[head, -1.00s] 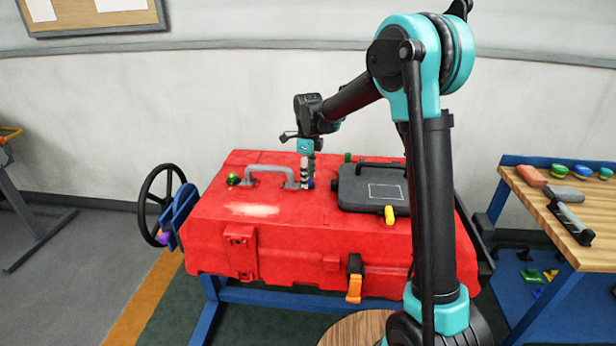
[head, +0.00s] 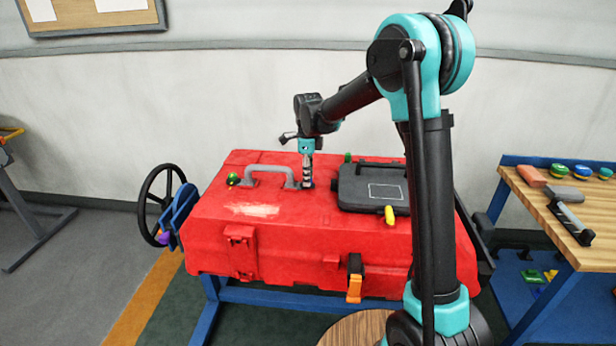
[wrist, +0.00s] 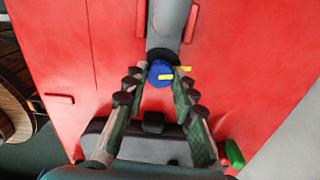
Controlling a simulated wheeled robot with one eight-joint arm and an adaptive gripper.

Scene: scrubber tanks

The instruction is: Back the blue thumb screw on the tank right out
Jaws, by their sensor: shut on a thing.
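The red tank (head: 300,245) stands on a blue frame in the head view. The blue thumb screw (wrist: 158,72) shows in the wrist view, on the tank top at the end of the grey handle (wrist: 168,25). A yellow mark lies across the screw, and another yellow piece sits just to its right. My gripper (head: 307,184) points down beside the right end of the handle. In the wrist view its fingers (wrist: 161,76) are on either side of the screw, shut on it. The screw is hidden by the fingers in the head view.
A dark box-like cover (head: 372,188) with a yellow tab (head: 390,215) sits right of my gripper. A green knob (head: 233,179) is at the handle's left end. A black handwheel (head: 160,205) is at the tank's left side. A wooden bench (head: 530,200) stands at right.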

